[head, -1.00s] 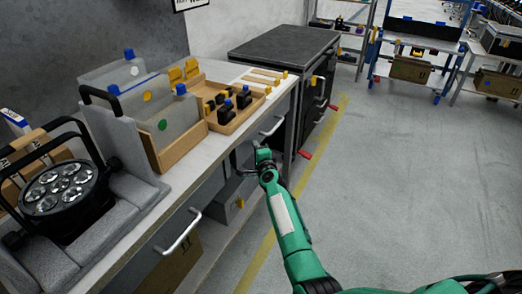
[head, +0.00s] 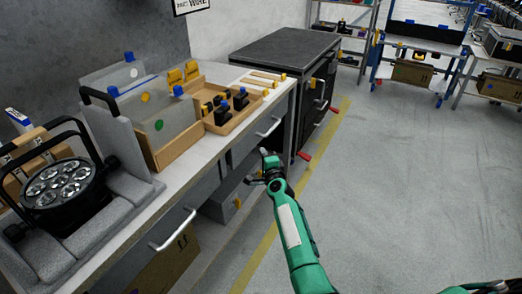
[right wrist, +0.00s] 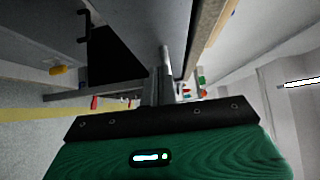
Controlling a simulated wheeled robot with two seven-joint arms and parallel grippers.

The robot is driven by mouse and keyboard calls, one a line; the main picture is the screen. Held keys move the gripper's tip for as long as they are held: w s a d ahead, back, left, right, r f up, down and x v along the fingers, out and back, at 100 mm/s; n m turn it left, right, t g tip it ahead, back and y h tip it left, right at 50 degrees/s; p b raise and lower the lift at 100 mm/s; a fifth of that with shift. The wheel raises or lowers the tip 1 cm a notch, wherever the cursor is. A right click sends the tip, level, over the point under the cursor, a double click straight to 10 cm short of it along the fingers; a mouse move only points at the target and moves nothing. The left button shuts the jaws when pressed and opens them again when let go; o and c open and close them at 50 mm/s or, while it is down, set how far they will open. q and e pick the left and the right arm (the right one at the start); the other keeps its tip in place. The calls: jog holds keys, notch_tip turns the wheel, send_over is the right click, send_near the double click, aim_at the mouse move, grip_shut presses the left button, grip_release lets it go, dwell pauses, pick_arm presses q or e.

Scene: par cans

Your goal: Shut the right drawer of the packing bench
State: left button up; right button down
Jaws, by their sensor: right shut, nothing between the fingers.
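The packing bench (head: 205,150) runs from the lower left to the upper middle of the head view. Its right drawer is the far one, with a pale bar handle (head: 268,128) under the bench top's front edge. Its front looks about level with the bench edge, though I cannot tell whether a small gap is left. My right gripper (head: 267,157) is shut and empty, just in front of and below that handle, apart from it. In the right wrist view its fingers (right wrist: 166,75) point up the picture beside the bench's grey underside.
The near drawer's handle (head: 175,231) sticks out at the lower left. A par can (head: 65,185) rests in grey foam on the bench. A wooden tray (head: 232,118) holds small black parts. A dark cabinet (head: 285,50) stands beyond. The floor on the right is clear.

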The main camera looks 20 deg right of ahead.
pick_arm(q)
jog(key=x, duration=0.2)
jog(key=p+x, duration=0.1)
jog(key=shift+s+a+f, duration=0.15)
jog(key=shift+s+f, duration=0.05)
jog(key=shift+f, duration=0.1)
pick_arm(e)
jog(key=s, duration=0.7)
jog(key=shift+s+a+f, duration=0.15)
jog(key=shift+s+a, duration=0.2)
jog(key=shift+s, duration=0.05)
